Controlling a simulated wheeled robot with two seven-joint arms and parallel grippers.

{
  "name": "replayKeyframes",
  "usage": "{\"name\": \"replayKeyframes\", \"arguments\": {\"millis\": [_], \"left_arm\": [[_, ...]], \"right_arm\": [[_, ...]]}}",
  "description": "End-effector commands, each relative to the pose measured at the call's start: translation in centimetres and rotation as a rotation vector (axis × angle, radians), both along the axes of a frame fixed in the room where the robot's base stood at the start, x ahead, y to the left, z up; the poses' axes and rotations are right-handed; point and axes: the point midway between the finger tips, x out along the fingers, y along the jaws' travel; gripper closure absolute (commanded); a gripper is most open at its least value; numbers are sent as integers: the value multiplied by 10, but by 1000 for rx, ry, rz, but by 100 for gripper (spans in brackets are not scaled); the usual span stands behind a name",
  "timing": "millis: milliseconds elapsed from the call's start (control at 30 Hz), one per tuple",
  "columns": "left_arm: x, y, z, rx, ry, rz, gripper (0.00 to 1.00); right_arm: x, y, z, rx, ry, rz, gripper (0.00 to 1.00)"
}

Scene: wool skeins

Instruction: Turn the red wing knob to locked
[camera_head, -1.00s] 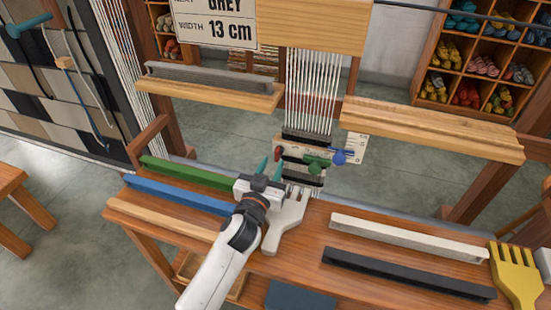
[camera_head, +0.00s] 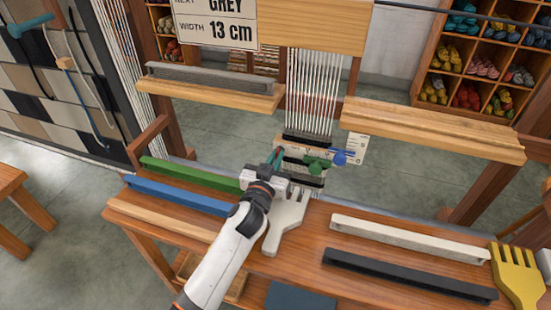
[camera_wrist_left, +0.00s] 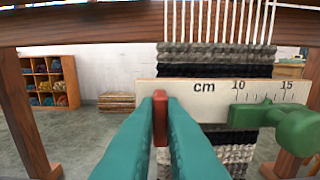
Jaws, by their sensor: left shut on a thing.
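The red wing knob (camera_wrist_left: 160,118) is at the left end of the white ruler bar marked cm (camera_wrist_left: 205,90). In the left wrist view its wing stands about upright. My left gripper (camera_wrist_left: 160,110) is shut on it, a teal finger on each side. In the head view my left gripper (camera_head: 275,157) reaches the bar's left end and hides the red knob. A green knob (camera_head: 318,166) and a blue knob (camera_head: 340,157) are further right. I see no locked mark near the red knob. My right gripper is not in view.
Below the arm is a wooden bench with a green bar (camera_head: 190,173), a blue bar (camera_head: 180,194) and a grey fork-shaped comb (camera_head: 286,222). A white bar (camera_head: 410,239), a black bar (camera_head: 410,275) and a yellow comb (camera_head: 515,275) lie right. Warp threads (camera_head: 312,90) hang behind.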

Motion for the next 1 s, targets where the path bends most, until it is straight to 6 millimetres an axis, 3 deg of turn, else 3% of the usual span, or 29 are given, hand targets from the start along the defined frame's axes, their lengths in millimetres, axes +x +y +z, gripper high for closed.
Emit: {"name": "replayKeyframes", "arguments": {"millis": [267, 1000], "left_arm": [[1, 0, 2, 59, -22, 0, 100], [1, -2, 3, 519, -174, 2, 100]], "right_arm": [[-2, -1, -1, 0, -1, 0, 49], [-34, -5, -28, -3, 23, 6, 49]]}}
